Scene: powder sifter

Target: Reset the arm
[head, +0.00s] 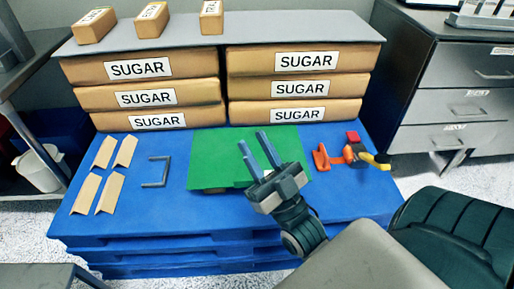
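My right gripper (258,155) is above the green mat (215,150), near its right part. Its two blue-grey fingers are spread apart with nothing seen between them, and they point up and away in the head view. My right arm comes in from the lower right. My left gripper is not in view. Something small and pale shows at the mat's front edge, partly hidden behind the gripper.
The mat lies on a blue pallet (110,228). Brown angled pieces (109,193) and a grey U-shaped bracket (155,172) lie left. An orange tool (322,157) with red and yellow parts lies right. Stacked sugar bags (140,69) stand behind under a grey board (240,28).

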